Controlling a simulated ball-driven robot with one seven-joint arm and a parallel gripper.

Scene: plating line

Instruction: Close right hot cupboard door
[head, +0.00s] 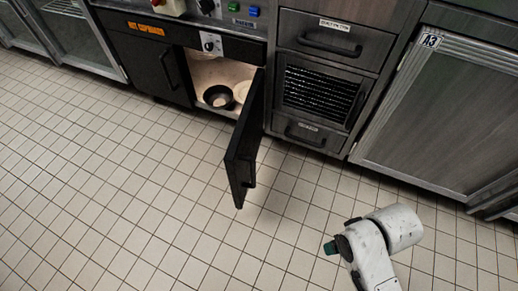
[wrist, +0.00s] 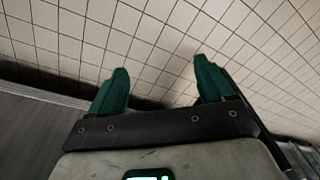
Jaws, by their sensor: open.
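The right hot cupboard door (head: 245,142) is black and stands wide open, swung out from the cabinet over the tiled floor. Its handle shows low on its right face. Behind it, the cupboard interior (head: 205,75) is pale and holds a dark bowl (head: 218,96) and a light dish (head: 242,91). My gripper (head: 329,247) is to the right of the door and apart from it. In the wrist view, my gripper (wrist: 160,88) shows two green fingers spread apart with only floor tiles between them.
The left hot cupboard door (head: 147,66) is shut, with an orange label above it. Drawers and a grille unit (head: 316,92) stand right of the open door. A grey cabinet marked A3 (head: 450,110) is at the far right. The tiled floor (head: 130,190) is clear.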

